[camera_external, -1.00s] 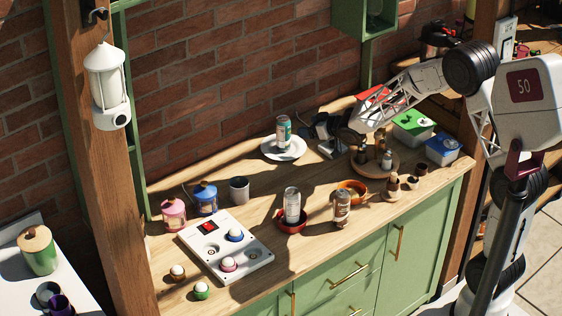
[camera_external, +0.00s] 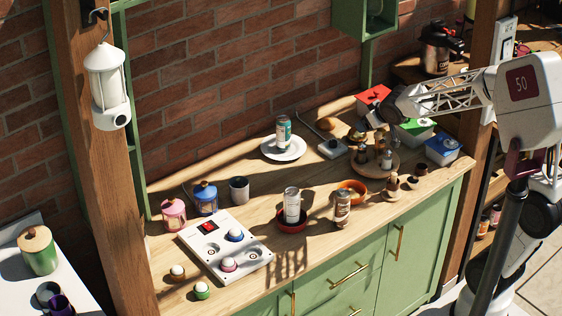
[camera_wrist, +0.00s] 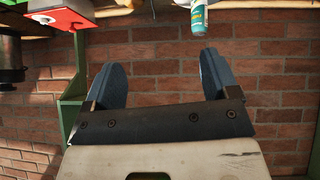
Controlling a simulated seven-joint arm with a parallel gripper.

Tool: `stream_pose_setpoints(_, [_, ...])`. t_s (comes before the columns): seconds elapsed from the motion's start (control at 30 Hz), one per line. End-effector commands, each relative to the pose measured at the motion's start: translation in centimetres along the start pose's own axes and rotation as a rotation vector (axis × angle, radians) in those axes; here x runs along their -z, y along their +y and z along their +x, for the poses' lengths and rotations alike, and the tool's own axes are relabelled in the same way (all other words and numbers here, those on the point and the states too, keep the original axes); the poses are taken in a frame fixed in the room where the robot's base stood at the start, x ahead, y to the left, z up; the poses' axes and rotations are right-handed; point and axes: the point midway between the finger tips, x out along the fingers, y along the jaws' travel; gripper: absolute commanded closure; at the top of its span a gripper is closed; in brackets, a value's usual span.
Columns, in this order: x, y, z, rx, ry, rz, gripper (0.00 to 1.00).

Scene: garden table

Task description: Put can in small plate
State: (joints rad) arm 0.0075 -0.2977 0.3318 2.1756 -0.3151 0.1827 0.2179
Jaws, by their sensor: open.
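A silver can (camera_external: 292,204) stands upright in a small red dish (camera_external: 284,227) near the middle of the table. A teal and orange can (camera_external: 284,131) stands on a white plate (camera_external: 297,152) by the wall; it shows inverted in the wrist view (camera_wrist: 199,18). A brownish can (camera_external: 342,207) stands on the wood beside a small orange dish (camera_external: 359,185). My gripper (camera_external: 376,118) is above the back right of the table, apart from all the cans. In the wrist view my gripper (camera_wrist: 162,78) has its fingers wide apart with nothing between them.
A round wooden stand (camera_external: 390,165) with bottles is below my gripper. A red box (camera_external: 371,98), green-lidded box (camera_external: 415,131) and blue-lidded box (camera_external: 442,149) are close by. A white panel (camera_external: 245,262), lanterns and a dark cup (camera_external: 239,190) stand left. The brick wall (camera_wrist: 160,120) lies behind.

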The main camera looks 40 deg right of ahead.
Motion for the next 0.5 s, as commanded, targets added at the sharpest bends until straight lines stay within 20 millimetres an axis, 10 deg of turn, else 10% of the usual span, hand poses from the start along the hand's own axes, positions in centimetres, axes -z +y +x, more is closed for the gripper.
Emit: stream_pose_setpoints(0.5, [-14.0, -0.1, -16.5, 0.003, -0.351, 0.068, 0.19])
